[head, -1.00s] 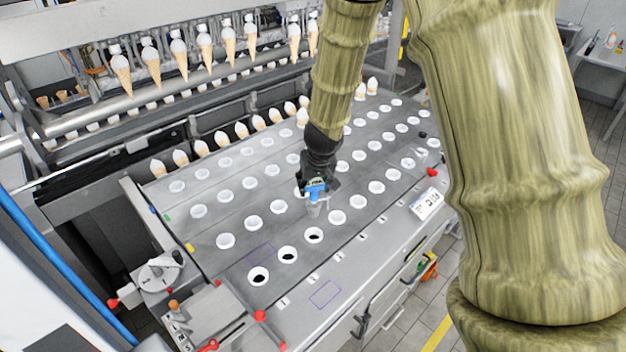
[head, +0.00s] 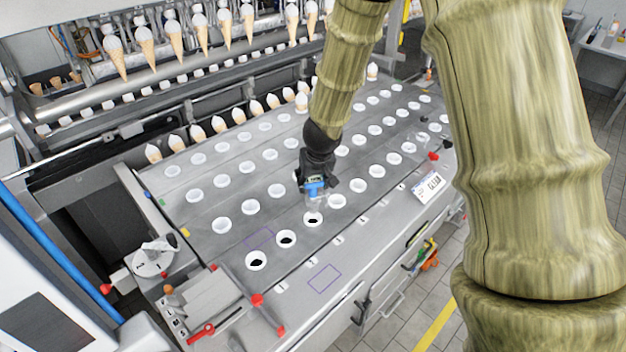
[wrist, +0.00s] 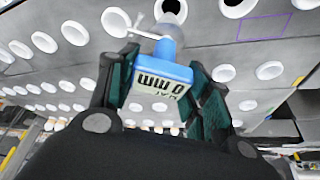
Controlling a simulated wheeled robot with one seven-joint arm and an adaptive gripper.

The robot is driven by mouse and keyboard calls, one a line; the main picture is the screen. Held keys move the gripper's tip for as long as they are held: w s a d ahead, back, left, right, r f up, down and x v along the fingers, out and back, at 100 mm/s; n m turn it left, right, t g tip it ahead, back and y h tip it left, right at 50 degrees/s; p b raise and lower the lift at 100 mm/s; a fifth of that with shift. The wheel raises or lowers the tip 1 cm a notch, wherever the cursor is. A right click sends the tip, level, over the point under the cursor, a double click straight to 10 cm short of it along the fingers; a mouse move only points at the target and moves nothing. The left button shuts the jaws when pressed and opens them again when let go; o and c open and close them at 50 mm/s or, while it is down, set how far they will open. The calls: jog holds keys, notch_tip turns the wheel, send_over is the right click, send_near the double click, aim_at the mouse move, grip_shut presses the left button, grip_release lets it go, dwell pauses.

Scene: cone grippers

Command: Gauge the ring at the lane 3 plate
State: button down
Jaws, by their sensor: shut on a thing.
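My gripper (head: 315,192) is shut on a blue gauge (wrist: 165,72), held between its dark green finger pads in the wrist view. The gauge's display reads 0 mm, upside down in that view. Its pale clear probe end points down at the plate. In the head view the probe is just behind and over the third dark-holed white ring (head: 313,219) of the front row. In the wrist view it partly covers a dark-holed ring (wrist: 174,8). I cannot tell whether it touches. The lane numbers are too small to read.
The grey plate (head: 225,245) carries rows of white rings. Two more dark-holed rings stand at front left, one nearest (head: 256,260) and one beside it (head: 286,238). Cones (head: 145,40) hang at the back. A red-handled clamp (head: 267,312) stands at the front left corner.

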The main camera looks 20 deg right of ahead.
aim_at(313, 196)
jog(key=shift+f+b, duration=2.85)
jog(key=shift+f, duration=0.7)
jog(key=c, duration=0.6)
grip_release()
jog(key=shift+v, duration=6)
